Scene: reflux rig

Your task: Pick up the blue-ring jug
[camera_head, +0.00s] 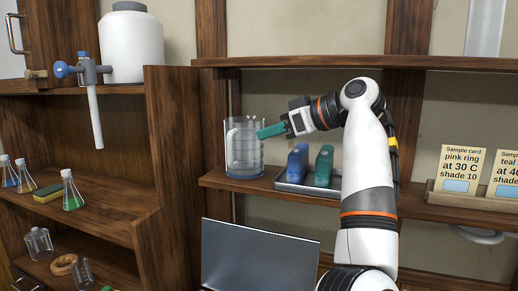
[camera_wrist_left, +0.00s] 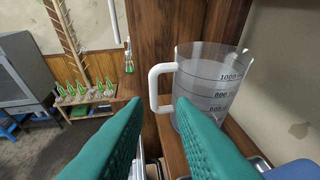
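A clear graduated jug (camera_head: 240,150) with a bluish band at its base stands upright on the wall shelf, left of a small tray. In the left wrist view the jug (camera_wrist_left: 215,82) shows dark volume marks and a white handle (camera_wrist_left: 154,88) facing me. My left gripper (camera_head: 268,131) is just right of the jug in the head view, level with its upper half. In the left wrist view its teal fingers (camera_wrist_left: 158,108) are spread, with the handle ahead between the tips. I cannot tell whether they touch it. My right gripper is not in view.
A metal tray (camera_head: 310,189) holding a blue block (camera_head: 297,164) and a teal block (camera_head: 323,166) is close right of the jug. A wooden side panel (camera_head: 180,150) stands to its left, and an upper shelf (camera_head: 300,62) runs above. Sample cards (camera_head: 463,168) stand at right.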

